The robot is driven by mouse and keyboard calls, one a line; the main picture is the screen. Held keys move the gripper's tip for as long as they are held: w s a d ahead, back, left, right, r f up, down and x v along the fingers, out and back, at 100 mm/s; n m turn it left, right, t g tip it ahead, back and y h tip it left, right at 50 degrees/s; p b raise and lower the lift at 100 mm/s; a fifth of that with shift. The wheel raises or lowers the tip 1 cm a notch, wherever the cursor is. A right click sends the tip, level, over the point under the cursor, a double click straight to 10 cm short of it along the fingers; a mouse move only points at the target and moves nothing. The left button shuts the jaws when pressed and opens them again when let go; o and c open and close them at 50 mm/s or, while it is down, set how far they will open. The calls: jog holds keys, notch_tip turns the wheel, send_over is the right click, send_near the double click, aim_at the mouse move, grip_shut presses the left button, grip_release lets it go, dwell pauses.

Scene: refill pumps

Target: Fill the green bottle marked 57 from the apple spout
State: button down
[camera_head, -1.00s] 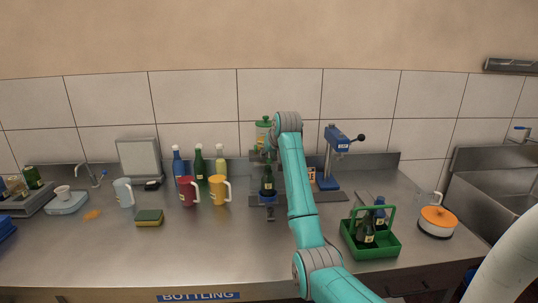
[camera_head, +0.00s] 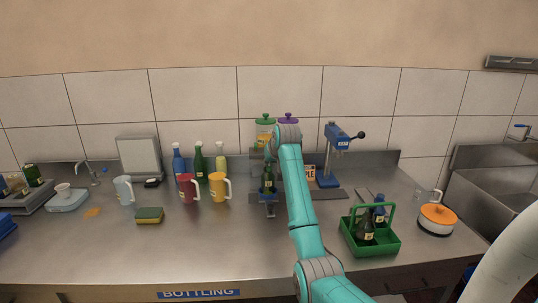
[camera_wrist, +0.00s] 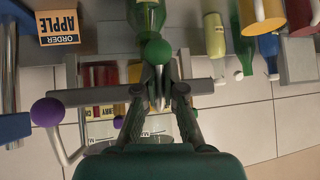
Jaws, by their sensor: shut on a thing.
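A green bottle (camera_head: 269,180) stands upright on the dispenser's stand below the green-lidded jar (camera_head: 265,135). Its number is not legible. It also shows upside down at the top of the wrist view (camera_wrist: 148,15). My gripper (camera_wrist: 159,82) is shut on the lever with the green ball knob (camera_wrist: 158,51), in front of the bottle's mouth. In the head view my arm hides the gripper and lever. An order sign reading APPLE (camera_wrist: 58,28) shows in the wrist view. The spout's flow and the bottle's fill level cannot be made out.
A purple-lidded jar (camera_head: 288,121) and a purple-knobbed lever (camera_wrist: 48,111) are beside the green ones. A blue press (camera_head: 333,155) stands right. A green carrier (camera_head: 372,247) holds bottles at front right. Mugs (camera_head: 219,188) stand left. The front counter is largely clear.

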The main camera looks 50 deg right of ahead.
jog(key=shift+f, duration=0.5)
jog(key=c, duration=1.3)
grip_release()
jog(key=shift+f, duration=0.1)
jog(key=shift+r, duration=0.2)
jog(key=shift+s+a+r, duration=0.2)
jog(key=shift+s+r, duration=0.1)
jog(key=shift+r, duration=0.15)
jog(key=v, duration=1)
jog(key=shift+s+a+r, duration=0.2)
jog(key=shift+s+r, duration=0.05)
